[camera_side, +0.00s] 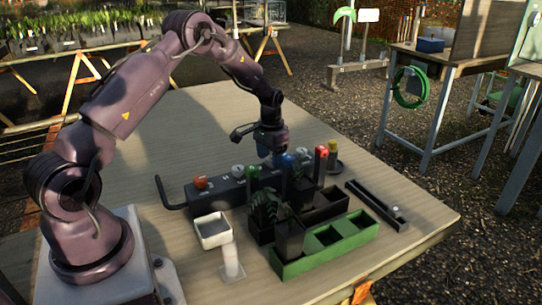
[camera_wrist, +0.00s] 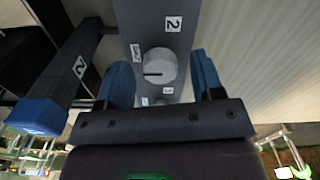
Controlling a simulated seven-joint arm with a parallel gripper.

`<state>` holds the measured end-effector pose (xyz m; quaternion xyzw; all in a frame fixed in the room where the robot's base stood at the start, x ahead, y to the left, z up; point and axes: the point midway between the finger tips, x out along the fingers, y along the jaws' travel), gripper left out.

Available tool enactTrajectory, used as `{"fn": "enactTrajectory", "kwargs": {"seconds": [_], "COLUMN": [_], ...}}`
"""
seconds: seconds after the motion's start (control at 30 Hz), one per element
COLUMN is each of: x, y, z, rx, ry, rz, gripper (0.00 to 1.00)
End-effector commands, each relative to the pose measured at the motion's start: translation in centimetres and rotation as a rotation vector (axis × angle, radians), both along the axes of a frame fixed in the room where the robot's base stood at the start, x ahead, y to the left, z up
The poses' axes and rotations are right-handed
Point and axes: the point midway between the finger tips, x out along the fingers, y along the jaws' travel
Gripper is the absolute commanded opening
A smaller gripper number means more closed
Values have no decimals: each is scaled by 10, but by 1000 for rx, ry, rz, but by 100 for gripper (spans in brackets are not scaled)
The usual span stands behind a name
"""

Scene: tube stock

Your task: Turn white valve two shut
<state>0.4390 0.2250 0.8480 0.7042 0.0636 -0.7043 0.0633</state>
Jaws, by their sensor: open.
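A white round valve knob (camera_wrist: 160,67) with a dark pointer line sits on a dark block in the wrist view. A label with a 2 (camera_wrist: 173,23) is on the block beyond it. My gripper (camera_wrist: 162,82) is open, its two blue-padded fingers on either side of the knob; I cannot tell whether they touch it. In the side view my gripper (camera_side: 271,158) points down over the dark valve block (camera_side: 208,203). The fingertips and the knob between them are hard to make out there.
The block also carries an orange-red knob (camera_side: 201,182) and another white knob (camera_side: 238,170). A green tray (camera_side: 292,268), a white square cup (camera_side: 212,230) and a black rail (camera_side: 375,206) lie in front.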

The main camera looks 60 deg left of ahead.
Motion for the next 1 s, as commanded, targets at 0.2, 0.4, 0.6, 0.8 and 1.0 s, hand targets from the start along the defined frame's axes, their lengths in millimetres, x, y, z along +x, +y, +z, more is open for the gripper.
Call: {"fn": "enactTrajectory", "kwargs": {"seconds": [0.2, 0.4, 0.6, 0.8, 1.0], "x": [1, 1, 1, 0, 0], "y": [0, 0, 0, 0, 0], "z": [20, 64, 104, 126, 130], "rx": [2, 3, 2, 0, 0], "ry": [-3, -5, -4, -2, 0], "rz": [1, 0, 0, 0, 0], "gripper": [61, 61, 61, 61, 61]}}
